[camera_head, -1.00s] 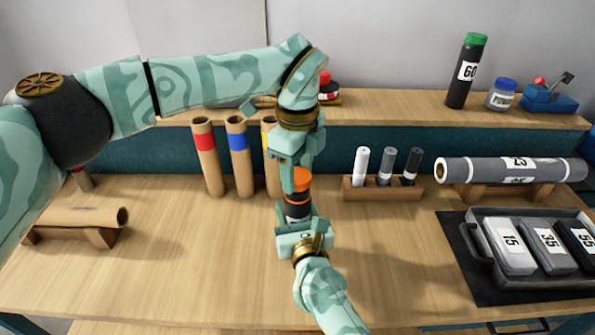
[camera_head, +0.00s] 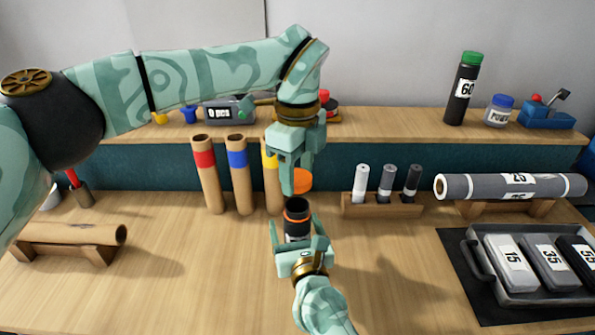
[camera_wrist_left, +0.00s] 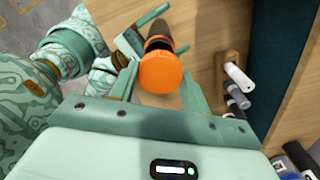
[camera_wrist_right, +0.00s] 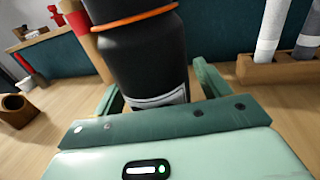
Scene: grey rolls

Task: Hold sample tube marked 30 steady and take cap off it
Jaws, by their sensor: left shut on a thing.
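The sample tube (camera_head: 297,222) is a dark, upright cylinder with an orange ring near its open top. A pale label shows low on it, but its number is not readable. The orange cap (camera_head: 302,181) is off the tube, a little above its mouth. My left gripper (camera_head: 292,184) points down and is shut on the cap, which also shows in the left wrist view (camera_wrist_left: 160,73). My right gripper (camera_head: 299,236) has its fingers on both sides of the tube body (camera_wrist_right: 150,60). Whether they press on it is unclear. The tube's lower end is hidden.
Cardboard tubes with red, blue (camera_head: 238,170) and yellow bands stand behind at left. A marker rack (camera_head: 383,206) stands at right. A grey roll (camera_head: 510,187) lies on a stand, with a tray (camera_head: 484,258) of numbered packs before it.

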